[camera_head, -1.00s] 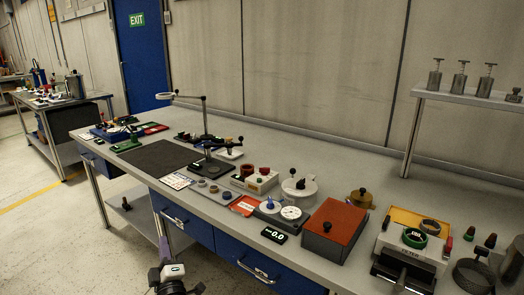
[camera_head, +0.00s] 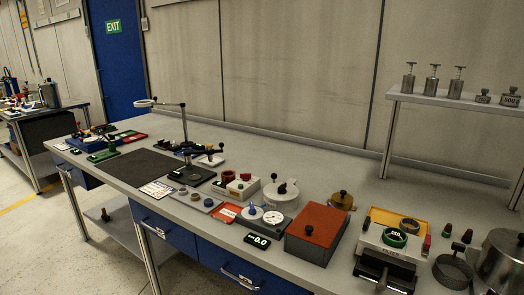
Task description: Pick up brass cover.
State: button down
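A brass-coloured round cover with a dark knob on top (camera_head: 341,200) sits on the bench, right of centre. It stands behind the box with the orange-brown lid (camera_head: 316,224) and left of the yellow tray (camera_head: 398,219). Its lower front is partly hidden by the box.
The long grey bench (camera_head: 240,160) has free room behind the cover, towards the wall. A white lidded pot (camera_head: 281,196) stands to its left. A white device (camera_head: 388,252) and a large metal pot (camera_head: 501,262) stand at the right. A raised shelf (camera_head: 455,102) holds metal weights.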

aim_at(342, 201)
jog(key=i+j, duration=0.75)
jog(key=i, duration=0.15)
jog(key=i+j+z, duration=0.15)
jog(key=z, duration=0.95)
jog(key=i+z, duration=0.1)
jog(key=i, duration=0.4)
